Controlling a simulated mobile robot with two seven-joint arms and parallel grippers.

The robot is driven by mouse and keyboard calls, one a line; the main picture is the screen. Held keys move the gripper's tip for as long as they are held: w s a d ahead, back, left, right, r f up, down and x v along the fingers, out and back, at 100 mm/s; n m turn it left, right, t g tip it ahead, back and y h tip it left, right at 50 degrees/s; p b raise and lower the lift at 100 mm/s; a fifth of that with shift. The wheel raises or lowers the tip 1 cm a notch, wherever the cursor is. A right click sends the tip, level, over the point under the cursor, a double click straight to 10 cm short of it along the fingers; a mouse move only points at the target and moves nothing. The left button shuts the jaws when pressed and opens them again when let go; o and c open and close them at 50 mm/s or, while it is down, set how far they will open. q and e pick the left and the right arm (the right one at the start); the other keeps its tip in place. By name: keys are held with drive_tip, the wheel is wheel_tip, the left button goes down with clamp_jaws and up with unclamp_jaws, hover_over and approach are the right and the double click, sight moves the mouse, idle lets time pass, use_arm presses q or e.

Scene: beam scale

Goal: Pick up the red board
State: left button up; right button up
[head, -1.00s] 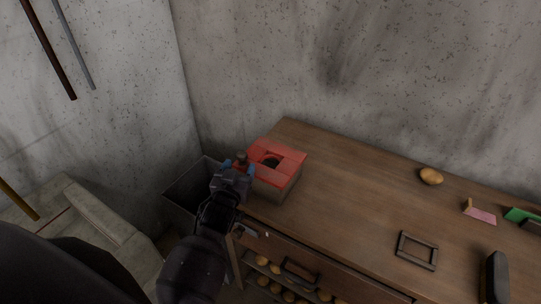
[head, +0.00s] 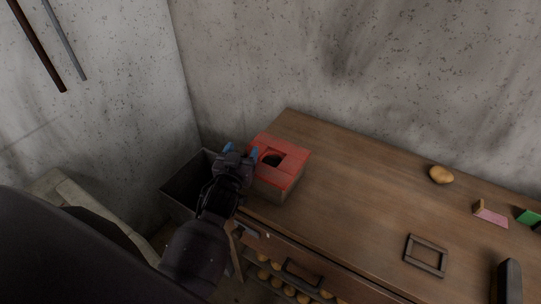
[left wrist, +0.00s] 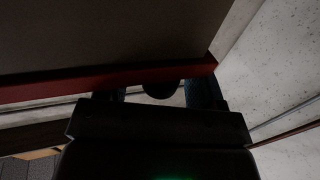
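The red board (head: 292,161) lies on top of a brownish box (head: 272,188) at the table's left end.
The wooden table (head: 350,200) is mostly bare. A potato-like lump (head: 441,175), a dark frame (head: 425,255), a pink block (head: 491,216) and a green block (head: 529,216) lie on it. A grey bin (head: 183,187) stands left of the table, near the wall.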

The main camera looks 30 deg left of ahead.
use_arm(q)
drive_tip(key=shift+s, duration=0.1)
drive_tip(key=shift+c, duration=0.8)
drive_tip(key=c, duration=0.5)
clamp_jaws()
use_arm(e)
drive_tip(key=shift+s+d+f, duration=0.15)
drive_tip(key=shift+s+f, duration=0.2)
drive_tip(key=shift+s, duration=0.3)
drive_tip(key=shift+w, duration=0.1)
use_arm(q)
drive_tip(key=shift+r, duration=0.25)
wheel_tip(320, 180, up, 20)
drive_tip(key=p, duration=0.1)
drive_tip(key=shift+f+p, duration=0.2)
drive_tip(key=shift+p, duration=0.1)
use_arm(e)
drive_tip(key=shift+s+r, duration=0.2)
drive_tip(key=shift+r, duration=0.3)
drive_tip(key=shift+r, duration=0.15)
